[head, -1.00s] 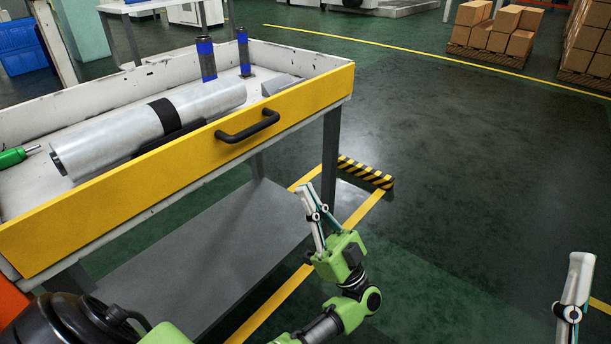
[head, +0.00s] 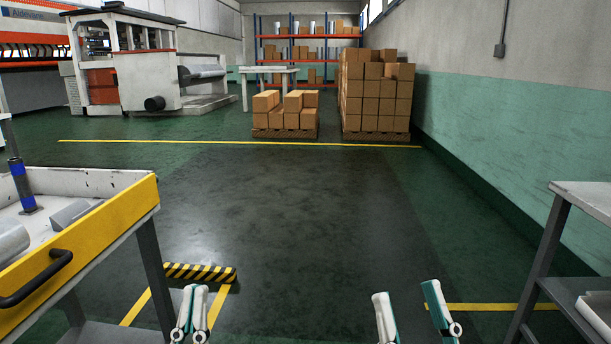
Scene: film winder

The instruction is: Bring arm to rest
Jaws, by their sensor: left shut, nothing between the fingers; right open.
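My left gripper (head: 192,308) is at the bottom of the head view, just right of the drawer table. Its white fingers are together and hold nothing. My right gripper (head: 408,300) is at the bottom, right of the middle. Its fingers are apart with nothing between them. Both grippers are over open floor, clear of the tables. Only the finger parts show; the arms behind them are below the frame.
A white table with a yellow drawer front (head: 92,248) stands at the left, holding a blue-banded cylinder (head: 22,185). A grey table (head: 585,193) stands at the right. Yellow-black striped floor guard (head: 200,272) lies near my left gripper. The middle floor is clear; boxes (head: 375,95) stand far back.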

